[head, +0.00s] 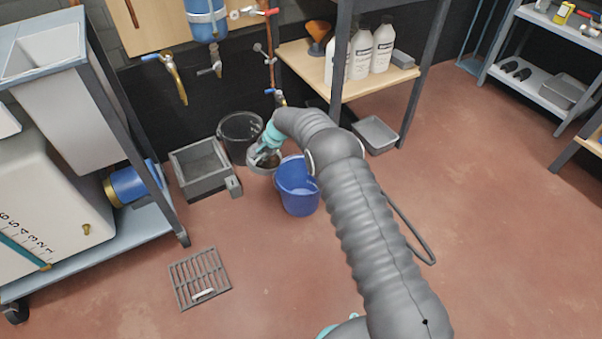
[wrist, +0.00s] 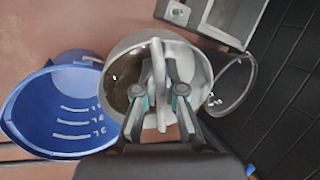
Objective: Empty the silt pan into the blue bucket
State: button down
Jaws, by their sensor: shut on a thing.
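The silt pan (head: 258,170) is a round light-grey pan held up just left of the blue bucket (head: 298,190) in the head view. In the wrist view the silt pan (wrist: 203,68) looks roughly level, with dark brown silt visible on its left side. My gripper (head: 268,153) is shut on the upright plate-like grip at the middle of the pan; the gripper (wrist: 160,72) hides part of the inside. The blue bucket (wrist: 60,112) has white level marks and lies left of the pan in the wrist view. Its bottom is partly hidden.
A grey open box (head: 200,165) and a dark bucket (head: 240,128) stand left of and behind the pan. A slotted grate (head: 200,278) lies on the floor. A shelf (head: 345,88) with white bottles stands behind.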

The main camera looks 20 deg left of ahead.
jog(key=shift+w+d+r+y, duration=0.1)
jog(key=shift+d+r+y, duration=0.1)
jog(key=shift+d+y, duration=0.1)
jog(key=shift+b, duration=0.3)
jog(key=shift+d, duration=0.1)
jog(key=shift+w+d+f+y+b, duration=0.1)
jog(key=shift+w+d+y+b, duration=0.05)
jog(key=shift+d+y+b, duration=0.25)
jog(key=shift+d+b, duration=0.1)
jog(key=shift+b, duration=0.2)
